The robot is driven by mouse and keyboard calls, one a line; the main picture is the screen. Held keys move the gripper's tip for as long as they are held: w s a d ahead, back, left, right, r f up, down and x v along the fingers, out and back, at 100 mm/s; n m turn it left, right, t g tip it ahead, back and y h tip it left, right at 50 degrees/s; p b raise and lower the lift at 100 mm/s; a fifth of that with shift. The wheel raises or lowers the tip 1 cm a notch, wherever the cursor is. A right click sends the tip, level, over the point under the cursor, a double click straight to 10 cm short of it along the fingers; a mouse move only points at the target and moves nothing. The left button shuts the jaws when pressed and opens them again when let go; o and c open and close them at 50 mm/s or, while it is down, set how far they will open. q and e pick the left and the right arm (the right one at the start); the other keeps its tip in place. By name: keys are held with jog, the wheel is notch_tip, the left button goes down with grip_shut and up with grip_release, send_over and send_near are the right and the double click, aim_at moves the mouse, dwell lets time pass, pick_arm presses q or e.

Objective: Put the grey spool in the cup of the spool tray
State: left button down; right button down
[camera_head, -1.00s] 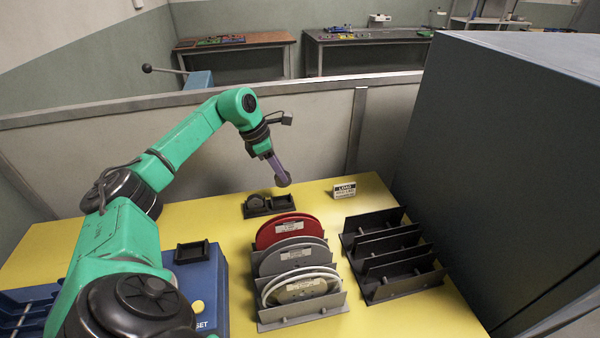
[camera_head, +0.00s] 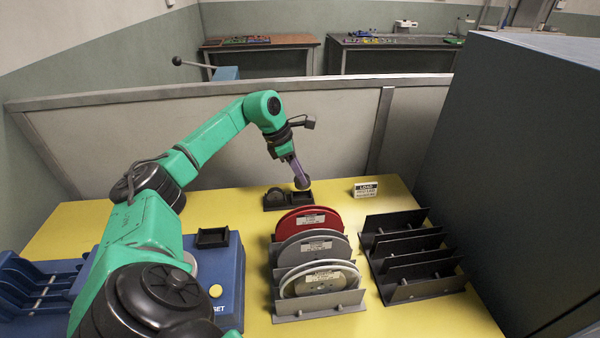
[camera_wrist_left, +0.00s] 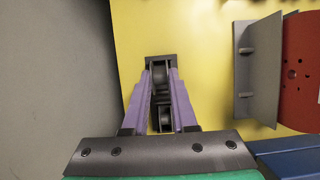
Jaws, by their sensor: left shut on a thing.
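The grey spool (camera_head: 302,184) is a small disc at the tip of my left gripper (camera_head: 299,177), which is shut on it. The spool tray (camera_head: 272,207) is a small black holder at the back of the yellow table, with a dark round piece (camera_head: 276,195) in its left part. The held spool is just above the right-hand cup (camera_head: 301,198) of the tray; I cannot tell whether it touches the rim. In the left wrist view the purple fingers (camera_wrist_left: 161,80) point down over the tray (camera_wrist_left: 162,59) and partly hide it. My right gripper is out of view.
A rack with red, grey and white reels (camera_head: 312,248) stands just in front of the tray. An empty black rack (camera_head: 411,254) is to the right, beside a large dark cabinet (camera_head: 530,180). A sign (camera_head: 366,189) stands behind. A blue unit (camera_head: 222,272) is left.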

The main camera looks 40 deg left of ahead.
aim_at(300, 188)
pick_arm(q)
jog(key=shift+f+b, duration=0.75)
jog(key=shift+f, duration=0.4)
jog(key=shift+s+f+b, duration=0.1)
jog(key=shift+f+b, duration=0.3)
jog(key=shift+f, duration=0.25)
jog(key=c, duration=0.6)
grip_release()
jog(key=o, duration=0.3)
